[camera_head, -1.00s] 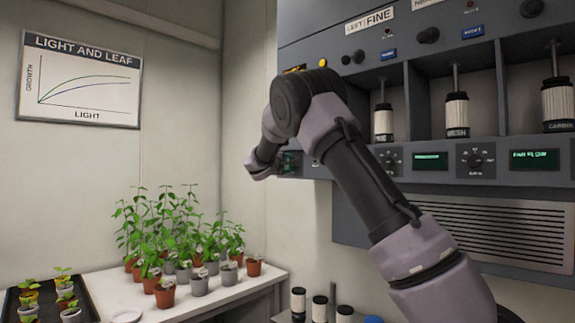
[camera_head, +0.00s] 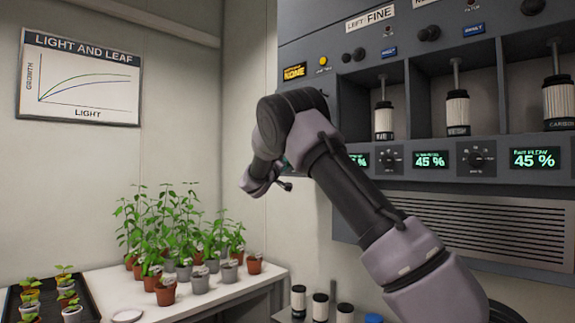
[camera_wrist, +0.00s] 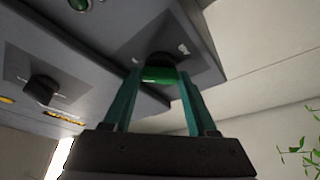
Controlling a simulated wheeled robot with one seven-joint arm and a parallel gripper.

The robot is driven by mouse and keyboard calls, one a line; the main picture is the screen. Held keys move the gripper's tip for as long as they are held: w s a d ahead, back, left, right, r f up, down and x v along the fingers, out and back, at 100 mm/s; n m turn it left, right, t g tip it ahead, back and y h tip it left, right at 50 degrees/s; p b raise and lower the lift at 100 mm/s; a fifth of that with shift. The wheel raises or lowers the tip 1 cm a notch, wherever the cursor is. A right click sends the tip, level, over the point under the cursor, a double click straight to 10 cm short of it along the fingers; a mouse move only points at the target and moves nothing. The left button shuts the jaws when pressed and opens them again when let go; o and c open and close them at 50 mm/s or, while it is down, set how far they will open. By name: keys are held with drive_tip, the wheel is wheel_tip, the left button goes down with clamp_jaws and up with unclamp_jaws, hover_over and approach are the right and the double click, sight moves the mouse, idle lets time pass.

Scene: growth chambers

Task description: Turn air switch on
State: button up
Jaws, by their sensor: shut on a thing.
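In the wrist view my gripper (camera_wrist: 160,82) has its two teal fingers on either side of a dark, round switch knob (camera_wrist: 158,60) with a green face. The fingers are shut on this knob, which sits on a square dark plate on the grey panel. In the head view my arm reaches to the left end of the grey control cabinet (camera_head: 435,38). The arm hides the switch and most of the gripper there. The cabinet displays (camera_head: 431,160) glow green and read 45 %.
A second dark knob (camera_wrist: 42,90) is close by on the panel. A yellow button (camera_head: 323,62) and a label reading NONE (camera_head: 294,72) are above the arm. Potted plants stand on a white table (camera_head: 150,309) at lower left. Several canisters (camera_head: 320,307) stand below the cabinet.

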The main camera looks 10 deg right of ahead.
drive_tip(key=shift+f, duration=0.15)
idle(0.3)
drive_tip(key=o, duration=1.4)
drive_tip(key=shift+c, duration=0.2)
drive_tip(key=v, duration=1)
drive_tip(key=shift+s+a, duration=0.25)
